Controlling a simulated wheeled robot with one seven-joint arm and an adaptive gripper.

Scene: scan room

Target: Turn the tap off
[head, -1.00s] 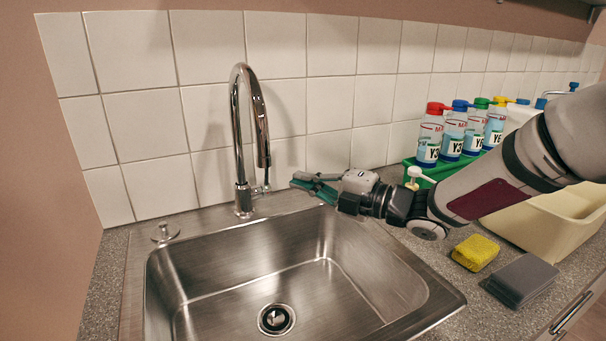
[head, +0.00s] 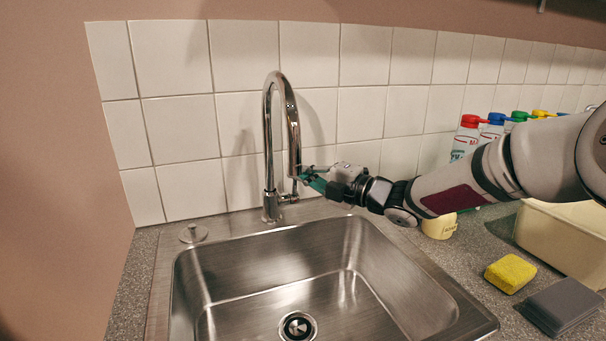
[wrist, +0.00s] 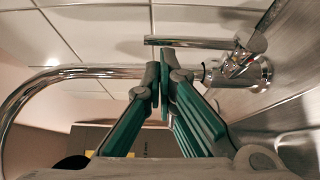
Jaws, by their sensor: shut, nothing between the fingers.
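The chrome tap (head: 267,130) stands at the back of the sink, with a tall curved spout. Its small side lever shows low on the right of its body, partly behind the fingers. In the wrist view the lever (wrist: 200,42) points left from the tap base (wrist: 262,74). My gripper (head: 303,173) is beside the lever and spout end, on the right of the tap. In the wrist view my green fingers (wrist: 159,88) are together and hold nothing; their tips lie close to the lever. I cannot tell whether they touch it. No water stream is clearly visible.
The steel sink (head: 235,250) is empty, with a drain (head: 297,326). On the right are a yellow sponge (head: 510,273), a grey sponge (head: 562,305), a cream tub (head: 560,235) and several bottles (head: 465,138) with coloured caps. The tiled wall (head: 240,60) is close behind.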

